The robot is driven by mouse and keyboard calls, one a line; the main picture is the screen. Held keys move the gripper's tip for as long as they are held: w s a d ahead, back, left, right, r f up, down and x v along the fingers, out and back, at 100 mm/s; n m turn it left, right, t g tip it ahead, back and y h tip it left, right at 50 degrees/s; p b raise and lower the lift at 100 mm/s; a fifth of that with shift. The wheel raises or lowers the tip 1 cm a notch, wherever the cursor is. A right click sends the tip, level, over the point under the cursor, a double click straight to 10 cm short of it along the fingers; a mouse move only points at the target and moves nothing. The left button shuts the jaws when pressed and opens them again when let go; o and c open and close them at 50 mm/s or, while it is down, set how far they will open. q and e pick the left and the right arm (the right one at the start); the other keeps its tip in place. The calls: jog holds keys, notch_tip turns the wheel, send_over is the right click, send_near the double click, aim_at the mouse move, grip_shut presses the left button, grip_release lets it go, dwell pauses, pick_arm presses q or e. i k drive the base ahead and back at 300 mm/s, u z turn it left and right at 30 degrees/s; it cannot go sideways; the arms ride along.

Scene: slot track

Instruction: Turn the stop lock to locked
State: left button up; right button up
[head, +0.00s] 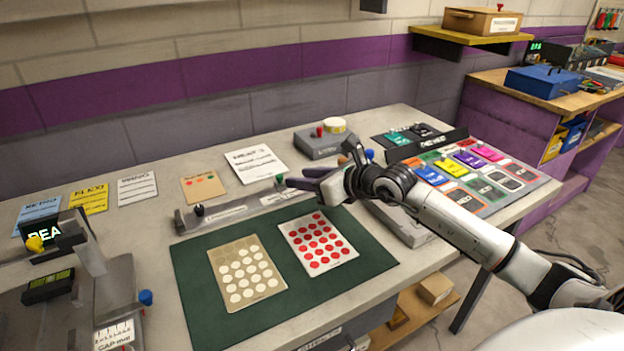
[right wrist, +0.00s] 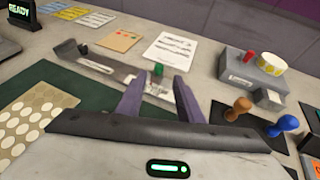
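The slot track (head: 238,207) is a grey metal rail behind the green mat. A black knob (head: 199,210) stands at its left end and a small green knob (head: 279,178) near its right end. I take the green knob as the stop lock; its marking is too small to read. My right gripper (head: 297,178) is just right of the green knob, its purple fingers pointing at it. In the right wrist view the fingers are apart and empty, and the green knob (right wrist: 158,70) shows just beyond the gap between their tips. My left gripper is out of view.
A green mat (head: 195,285) holds a tan card with pale dots and a white card (head: 318,243) with red dots. A grey box (head: 318,143) with a red knob stands behind. Brown (right wrist: 238,108) and blue (right wrist: 284,124) stamps stand right of the gripper. Paper sheets lie behind the track.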

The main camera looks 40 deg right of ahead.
aim_at(199, 209)
jog(key=k, duration=1.05)
